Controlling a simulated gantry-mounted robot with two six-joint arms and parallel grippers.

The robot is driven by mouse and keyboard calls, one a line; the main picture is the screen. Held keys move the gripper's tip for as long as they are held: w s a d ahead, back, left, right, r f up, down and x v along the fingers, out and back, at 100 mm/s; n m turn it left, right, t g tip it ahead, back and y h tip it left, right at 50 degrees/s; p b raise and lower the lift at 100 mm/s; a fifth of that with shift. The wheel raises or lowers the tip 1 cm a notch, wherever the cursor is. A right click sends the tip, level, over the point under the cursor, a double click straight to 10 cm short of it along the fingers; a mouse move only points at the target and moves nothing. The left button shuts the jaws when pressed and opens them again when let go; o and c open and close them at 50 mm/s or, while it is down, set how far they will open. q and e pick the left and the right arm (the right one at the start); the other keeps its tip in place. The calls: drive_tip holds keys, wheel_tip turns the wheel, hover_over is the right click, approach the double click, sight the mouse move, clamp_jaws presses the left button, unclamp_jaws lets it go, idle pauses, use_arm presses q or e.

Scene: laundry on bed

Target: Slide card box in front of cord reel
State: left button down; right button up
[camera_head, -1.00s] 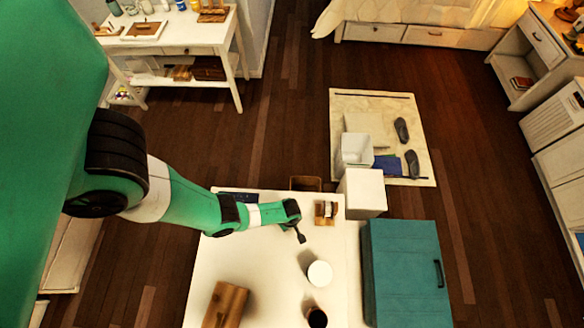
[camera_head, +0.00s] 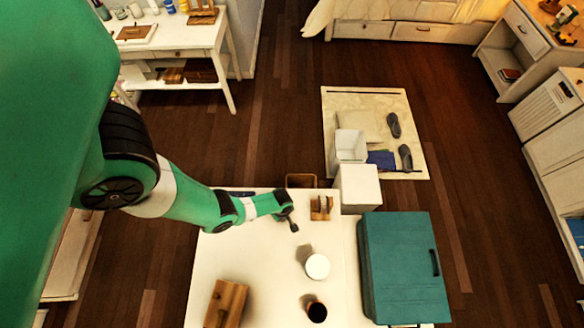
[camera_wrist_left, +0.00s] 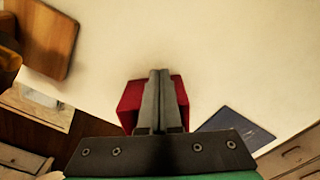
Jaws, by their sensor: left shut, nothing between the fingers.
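A small red box (camera_wrist_left: 129,104), which I take to be the card box, shows behind my left gripper's fingers in the wrist view. The fingers cover its middle, and I cannot tell whether they touch it. It is hidden by my arm in the head view. My left gripper (camera_head: 295,229) is shut and empty, low over the white table; its fingertips also show in the wrist view (camera_wrist_left: 159,72). A small wooden piece with a pale part, likely the cord reel (camera_head: 320,207), stands right of the gripper. Its wooden part shows upper left in the wrist view (camera_wrist_left: 48,42).
A dark blue flat item (camera_wrist_left: 232,126) lies near the table edge. On the white table (camera_head: 265,262) are a white round object (camera_head: 317,266), a dark cup (camera_head: 317,311) and a wooden block (camera_head: 227,303). A teal case (camera_head: 403,265) is at right. The table's middle is clear.

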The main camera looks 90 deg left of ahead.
wheel_tip(320, 180, up, 7)
drive_tip(key=p, duration=0.6)
drive_tip(key=shift+f, duration=0.2)
